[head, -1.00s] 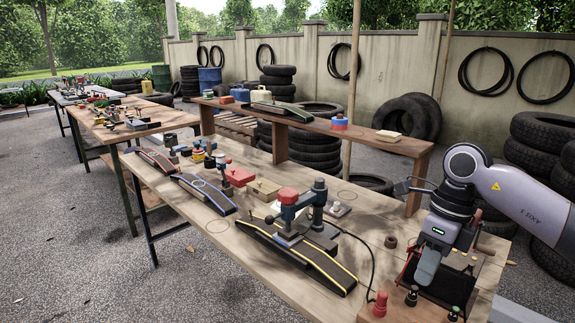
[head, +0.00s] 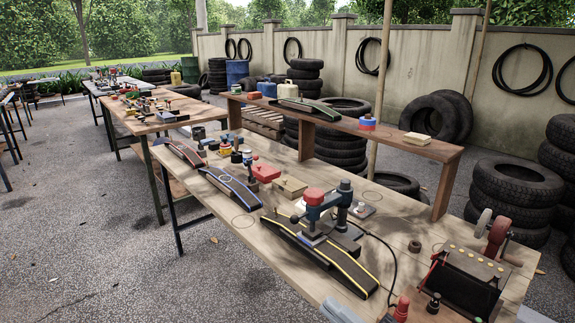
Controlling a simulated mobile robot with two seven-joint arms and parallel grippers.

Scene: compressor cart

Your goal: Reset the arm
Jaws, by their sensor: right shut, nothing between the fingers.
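A dark box-like unit (head: 462,280) with a row of yellow dots on its top edge stands at the right end of the wooden bench. A red upright arm (head: 496,237) with grey round parts rises at its back; I cannot tell its exact position. My right gripper (head: 340,313) shows only as a grey tip at the bottom edge, left of the unit and apart from it. It is shut and empty. Its arm is out of view. My left gripper is not in view.
A red knob (head: 402,308) and a black knob (head: 433,303) sit at the front.

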